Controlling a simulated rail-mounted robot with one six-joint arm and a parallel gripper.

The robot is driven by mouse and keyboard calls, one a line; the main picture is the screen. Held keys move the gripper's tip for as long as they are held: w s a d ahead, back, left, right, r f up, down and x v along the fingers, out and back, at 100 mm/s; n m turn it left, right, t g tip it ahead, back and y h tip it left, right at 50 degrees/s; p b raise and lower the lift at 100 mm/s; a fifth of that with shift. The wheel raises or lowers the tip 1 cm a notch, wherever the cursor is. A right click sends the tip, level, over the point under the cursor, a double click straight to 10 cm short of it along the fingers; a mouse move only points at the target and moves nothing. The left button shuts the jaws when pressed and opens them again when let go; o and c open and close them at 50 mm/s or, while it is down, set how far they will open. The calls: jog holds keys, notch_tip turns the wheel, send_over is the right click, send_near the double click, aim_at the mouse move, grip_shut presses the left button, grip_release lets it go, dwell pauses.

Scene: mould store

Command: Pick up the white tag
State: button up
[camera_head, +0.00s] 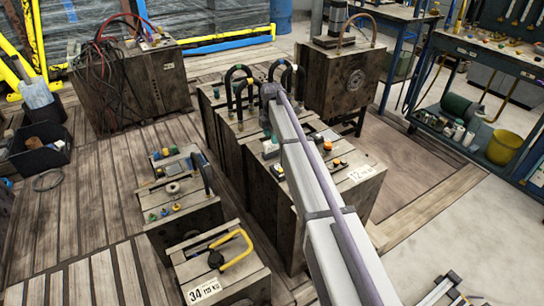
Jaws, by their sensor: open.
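My arm reaches from the bottom right to the middle of the view. My gripper (268,128) hangs at its far end above the large wooden-looking mould block (255,190); it is open, but its fingers are small and hard to make out. A small pale piece (270,149) lies just below it on the block's top and may be the white tag; I cannot tell whether they touch. A white label marked 12 (360,174) is on the same block, right of my arm. A white label marked 34 (204,291) is on the front block.
Black hooped handles (238,88) rise behind my gripper. A smaller block with coloured fittings (180,190) stands left, and a yellow handle (232,250) stands on the front block. A blue workbench (470,110) is at right.

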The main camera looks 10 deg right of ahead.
aim_at(272, 146)
notch_tip(272, 146, down, 6)
jog(key=b, duration=0.5)
jog(key=shift+r, duration=0.5)
jog(key=shift+c, duration=0.3)
grip_shut()
